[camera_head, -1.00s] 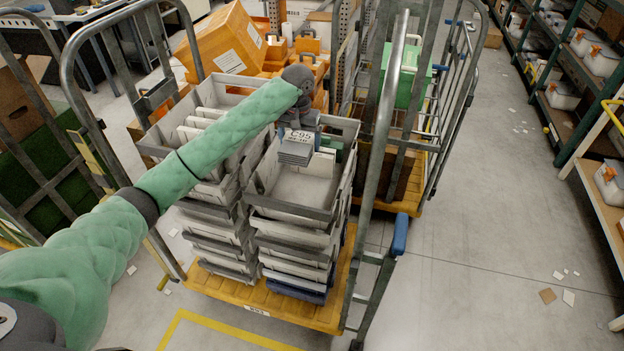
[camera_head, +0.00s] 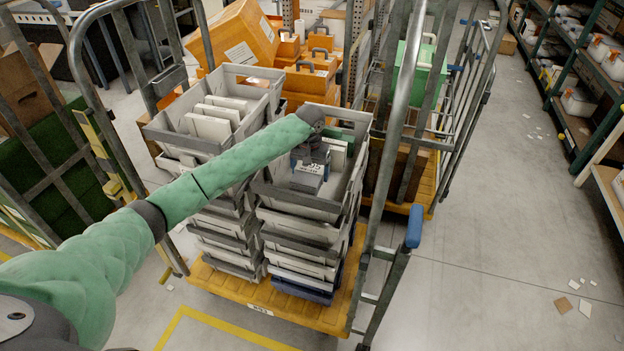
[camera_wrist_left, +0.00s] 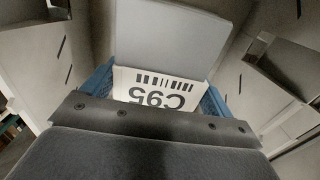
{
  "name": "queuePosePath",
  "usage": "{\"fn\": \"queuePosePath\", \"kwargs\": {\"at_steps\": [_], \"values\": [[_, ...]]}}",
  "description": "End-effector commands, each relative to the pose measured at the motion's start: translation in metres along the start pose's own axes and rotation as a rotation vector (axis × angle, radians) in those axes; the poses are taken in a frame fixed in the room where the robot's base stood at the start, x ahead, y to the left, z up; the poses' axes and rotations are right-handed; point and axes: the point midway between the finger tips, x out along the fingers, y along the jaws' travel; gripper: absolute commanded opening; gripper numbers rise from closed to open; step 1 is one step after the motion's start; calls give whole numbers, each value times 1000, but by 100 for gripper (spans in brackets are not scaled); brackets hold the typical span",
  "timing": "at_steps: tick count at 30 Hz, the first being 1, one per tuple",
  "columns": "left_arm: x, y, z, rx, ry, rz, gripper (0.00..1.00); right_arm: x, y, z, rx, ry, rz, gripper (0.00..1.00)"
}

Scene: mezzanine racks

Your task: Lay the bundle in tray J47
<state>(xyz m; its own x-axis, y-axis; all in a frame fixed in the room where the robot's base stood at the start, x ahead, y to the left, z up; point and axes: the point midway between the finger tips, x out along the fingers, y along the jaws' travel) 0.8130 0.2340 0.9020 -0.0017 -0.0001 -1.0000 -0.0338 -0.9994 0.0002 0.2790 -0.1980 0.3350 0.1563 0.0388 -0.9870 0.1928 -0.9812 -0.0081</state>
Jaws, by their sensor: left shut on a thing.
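My left gripper (camera_head: 312,160) is shut on the bundle (camera_head: 307,182), a grey block with a paler top face. The gripper and bundle are over the front top tray of the right stack (camera_head: 290,205), apparently within its rim; whether the bundle touches the floor is unclear. In the left wrist view the bundle (camera_wrist_left: 170,35) shows a flat grey face near a white label reading C95 with a barcode (camera_wrist_left: 150,90). Tray walls show on both sides. I cannot read a J47 mark. My right gripper is not in view.
A neighbouring grey tray (camera_head: 262,82) on the left holds several white packets. Metal cart rails (camera_head: 398,150) rise close on the right of the trays. Orange cases (camera_head: 310,75) and a green box (camera_head: 418,75) stand behind. The floor at right is mostly clear.

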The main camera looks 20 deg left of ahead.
Motion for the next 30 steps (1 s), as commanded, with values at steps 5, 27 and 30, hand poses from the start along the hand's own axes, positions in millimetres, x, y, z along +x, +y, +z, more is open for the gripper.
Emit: {"fn": "queuePosePath", "kwargs": {"at_steps": [5,27,30], "values": [[16,0,0,0,-1,0,62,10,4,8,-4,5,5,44],[56,0,0,0,0,1,62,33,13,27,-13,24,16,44],[57,0,0,0,0,0,100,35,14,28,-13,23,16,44]]}}
